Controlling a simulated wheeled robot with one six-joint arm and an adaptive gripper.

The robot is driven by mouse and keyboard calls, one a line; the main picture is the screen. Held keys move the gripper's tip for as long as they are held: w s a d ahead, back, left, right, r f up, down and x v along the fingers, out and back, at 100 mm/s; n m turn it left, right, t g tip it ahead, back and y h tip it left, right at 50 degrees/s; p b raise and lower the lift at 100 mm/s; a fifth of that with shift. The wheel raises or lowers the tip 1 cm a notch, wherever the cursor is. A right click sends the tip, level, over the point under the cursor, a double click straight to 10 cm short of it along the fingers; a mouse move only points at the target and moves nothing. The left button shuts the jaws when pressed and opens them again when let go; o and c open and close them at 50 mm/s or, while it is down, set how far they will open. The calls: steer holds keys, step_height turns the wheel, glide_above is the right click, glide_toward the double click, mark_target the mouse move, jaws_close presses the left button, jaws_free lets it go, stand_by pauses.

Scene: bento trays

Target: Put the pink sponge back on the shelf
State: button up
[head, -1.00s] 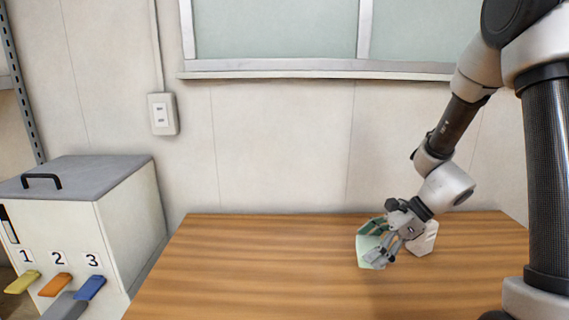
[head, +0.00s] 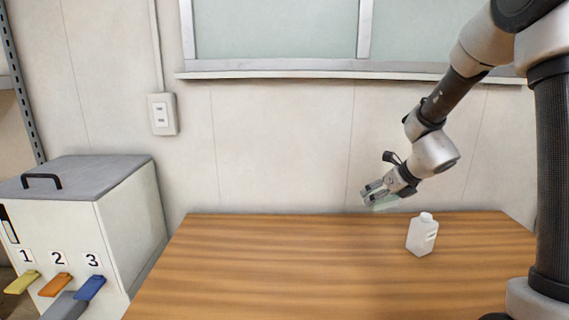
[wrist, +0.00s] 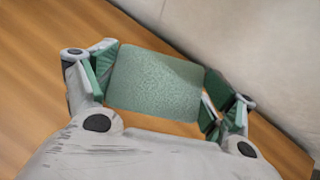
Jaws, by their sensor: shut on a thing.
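My gripper (head: 376,192) is shut on a pale green sponge (head: 384,206), held in the air above the back of the wooden table. In the wrist view the sponge (wrist: 155,83) is a rough green block between the two fingers, with the tabletop and wall behind it. No pink sponge shows in either view. A shelf rack (head: 25,95) with a grey perforated post is only partly in view at the far left edge.
A white bottle (head: 422,237) stands upright on the right of the wooden table (head: 270,270). A grey-topped cabinet (head: 128,220) with coloured levers stands left of the table. The table's left and middle are clear. A wall and window lie behind.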

steer(key=shift+w+d+r+m+h, duration=0.25)
steer(key=shift+w+r+m+h, duration=0.05)
steer(key=shift+w+r+m, duration=0.1)
